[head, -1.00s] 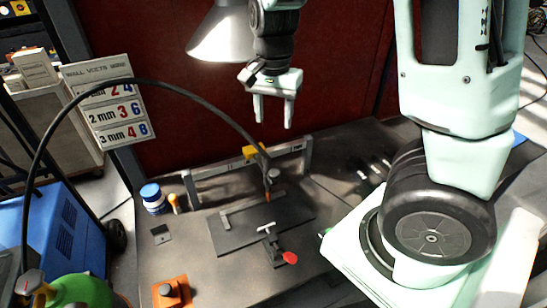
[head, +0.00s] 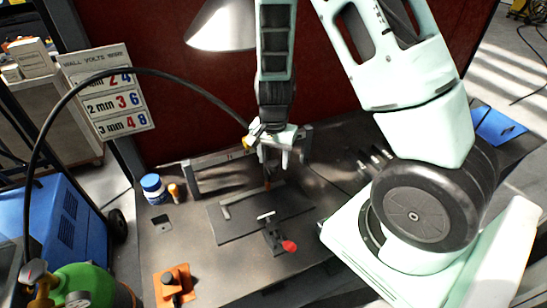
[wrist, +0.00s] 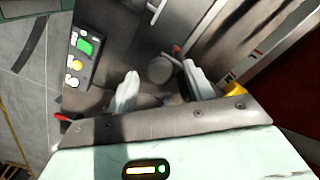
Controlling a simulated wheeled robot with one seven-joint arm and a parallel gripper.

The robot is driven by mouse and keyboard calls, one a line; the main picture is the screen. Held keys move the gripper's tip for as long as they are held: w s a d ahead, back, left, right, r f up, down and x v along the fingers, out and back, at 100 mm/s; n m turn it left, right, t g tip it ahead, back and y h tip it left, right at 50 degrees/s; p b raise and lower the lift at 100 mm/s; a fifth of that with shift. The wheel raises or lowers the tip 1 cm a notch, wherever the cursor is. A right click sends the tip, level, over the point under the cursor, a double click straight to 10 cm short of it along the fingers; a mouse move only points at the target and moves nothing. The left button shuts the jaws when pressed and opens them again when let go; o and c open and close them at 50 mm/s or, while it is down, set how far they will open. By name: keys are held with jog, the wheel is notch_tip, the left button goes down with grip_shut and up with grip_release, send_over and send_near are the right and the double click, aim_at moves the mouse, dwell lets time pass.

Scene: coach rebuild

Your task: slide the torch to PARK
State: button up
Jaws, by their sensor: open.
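The torch (head: 267,184) hangs from the rail (head: 215,162) at the back of the bench, mostly hidden behind my gripper; its orange tip shows below. A yellow block (head: 247,143) is at the rail, just left of my gripper. My gripper (head: 274,162) is open, pointing down over the rail. In the wrist view, a round grey knob (wrist: 160,69) lies between the two spread fingers, and the yellow block (wrist: 235,89) is beside the right finger. I cannot tell whether the fingers touch the knob. No PARK mark is readable.
A dark plate (head: 240,225) with a red-tipped clamp (head: 289,246) lies before the rail. A black hose (head: 130,70) arches from the left to the torch. A wall volts sign (head: 110,92) stands behind.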

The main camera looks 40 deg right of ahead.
jog(key=shift+f, duration=0.3)
grip_shut()
jog(key=s+d+b, duration=0.3)
jog(key=d+b, duration=0.1)
jog(key=d, duration=0.9)
jog(key=shift+s, duration=0.3)
grip_release()
jog(key=shift+d, duration=0.15)
jog(key=shift+r, duration=0.15)
